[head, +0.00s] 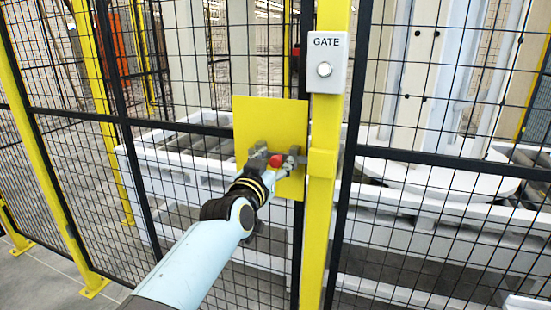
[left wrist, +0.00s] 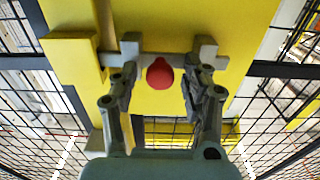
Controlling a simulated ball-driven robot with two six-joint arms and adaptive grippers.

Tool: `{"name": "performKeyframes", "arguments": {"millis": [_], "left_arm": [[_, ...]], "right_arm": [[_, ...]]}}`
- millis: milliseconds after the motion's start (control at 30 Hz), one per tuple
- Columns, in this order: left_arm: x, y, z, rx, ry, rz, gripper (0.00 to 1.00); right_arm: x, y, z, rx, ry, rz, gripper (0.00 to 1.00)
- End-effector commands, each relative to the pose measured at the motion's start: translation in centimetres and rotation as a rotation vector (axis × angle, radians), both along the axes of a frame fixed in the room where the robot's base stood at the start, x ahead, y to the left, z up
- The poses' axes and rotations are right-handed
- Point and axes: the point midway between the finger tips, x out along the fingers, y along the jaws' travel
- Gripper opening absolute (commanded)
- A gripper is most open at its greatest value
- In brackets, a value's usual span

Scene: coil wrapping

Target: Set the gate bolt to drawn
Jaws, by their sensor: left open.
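The gate bolt is a grey bar (left wrist: 143,60) on a yellow plate (head: 270,112), running through grey guides, with a red knob (head: 276,161). The knob also shows in the left wrist view (left wrist: 160,74). In that view the bar's left end appears to reach the yellow block (left wrist: 74,61) on the post; whether it enters is unclear. My left gripper (head: 275,163) is at the plate, open, with one finger on each side of the knob. In the left wrist view gaps show between the fingers (left wrist: 158,84) and the knob. My right gripper is out of view.
A yellow post (head: 320,220) stands right of the plate and carries a white GATE button box (head: 326,62). Black mesh fencing (head: 75,150) spans both sides. White machinery (head: 420,185) lies behind the mesh.

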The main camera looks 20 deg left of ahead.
Motion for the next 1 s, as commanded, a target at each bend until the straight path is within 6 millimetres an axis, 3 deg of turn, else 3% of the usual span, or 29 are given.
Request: {"name": "performKeyframes", "arguments": {"millis": [367,733,1000], "left_arm": [[0.81,-0.01,-0.06,0.0,0.001,0.0,0.48],[0.79,-0.01,-0.05,0.0,0.001,0.0,0.01],[0.79,-0.01,-0.05,0.0,0.001,0.0,0.0]], "right_arm": [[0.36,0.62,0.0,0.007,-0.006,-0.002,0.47],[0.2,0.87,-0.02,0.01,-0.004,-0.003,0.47],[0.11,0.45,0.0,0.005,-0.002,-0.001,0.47]]}}
